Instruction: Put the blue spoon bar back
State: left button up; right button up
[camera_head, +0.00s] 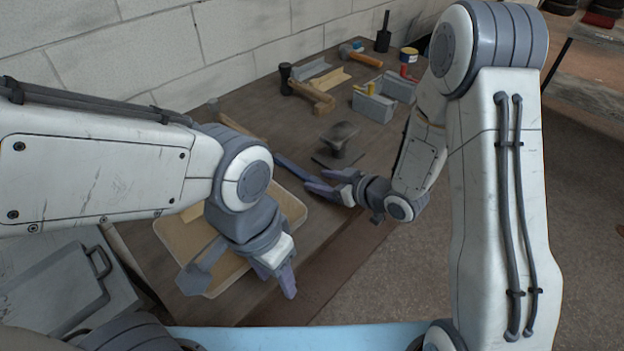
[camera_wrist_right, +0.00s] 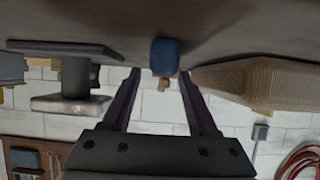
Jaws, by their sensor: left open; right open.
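The blue spoon bar (camera_head: 293,170) lies on the brown bench between the tan tray and the small dark anvil. Its near end reaches the fingertips of my right gripper (camera_head: 318,180). In the right wrist view, a blue end of the bar (camera_wrist_right: 165,57) shows ahead, between the two open fingers (camera_wrist_right: 160,78). I cannot tell if they touch it. My left gripper (camera_head: 243,272) is open and empty, low over the tray's front part. My left arm hides part of the tray.
The tan tray (camera_head: 292,205) sits at the bench's near left. The dark anvil (camera_head: 340,138) stands just beyond my right gripper; it also shows in the wrist view (camera_wrist_right: 76,75). A brick wall borders the bench.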

jog(key=v, duration=0.4)
jog(key=shift+p+v, duration=0.6)
jog(key=shift+v, duration=0.25)
jog(key=p+v, duration=0.2)
jog(key=p, duration=0.4)
jog(key=shift+r+p, duration=0.25)
jog(key=shift+p, duration=0.1)
jog(key=shift+s+d+p, duration=0.1)
jog(key=shift+p, duration=0.4)
jog(key=shift+w+a+n+g+h, duration=0.25)
jog(key=shift+n+g+h, duration=0.15)
jog(key=shift+g+h, duration=0.15)
jog(key=s+a+r+m+g+h, duration=0.1)
jog(key=s+r+g+h, duration=0.1)
jog(key=s+r, duration=0.3)
jog(key=s+a+r+g+h, duration=0.1)
jog(key=s+r, duration=0.4)
jog(key=s, duration=0.6)
jog(key=s+a+r+m+g+h, duration=0.1)
jog(key=s+r+g+h, duration=0.3)
jog(key=s, duration=0.3)
jog(key=shift+s+a+r+m+g, duration=0.3)
jog(key=shift+s+a+r+g, duration=0.1)
jog(key=shift+g, duration=0.05)
